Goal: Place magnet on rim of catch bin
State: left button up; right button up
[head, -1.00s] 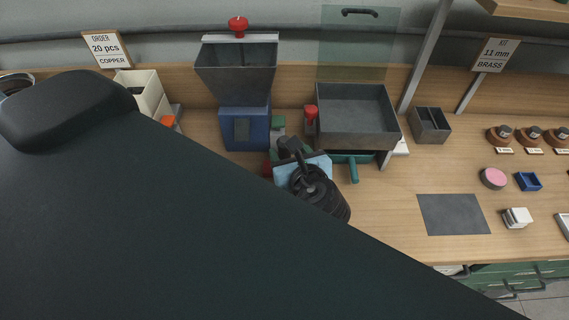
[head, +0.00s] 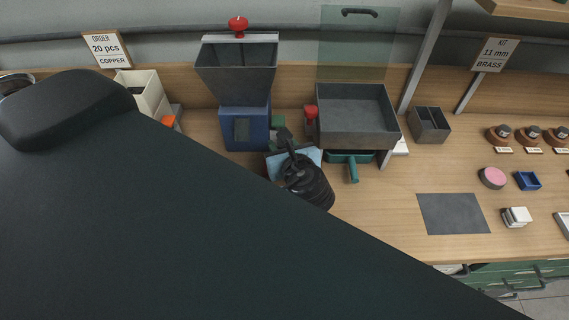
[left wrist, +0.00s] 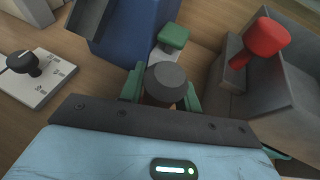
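My left gripper (left wrist: 163,92) shows in the left wrist view with its two green fingers on either side of a dark grey round piece, which looks like the magnet (left wrist: 168,76). The fingers appear closed on it. In the head view the left gripper (head: 287,142), with its light blue body and black wrist, is in front of the blue machine. I cannot tell for certain which container is the catch bin; a wide grey open bin (head: 355,106) stands right of the machine, and its side shows in the left wrist view (left wrist: 288,85). My right gripper is not in view.
The blue machine (head: 244,130) carries a grey hopper (head: 236,72). A red knob (head: 311,112) stands beside the grey bin, close to the left gripper. A teal handle (head: 354,172) projects forward below that bin.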

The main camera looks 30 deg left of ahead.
pick_arm(q)
grip_shut()
dwell(1.1)
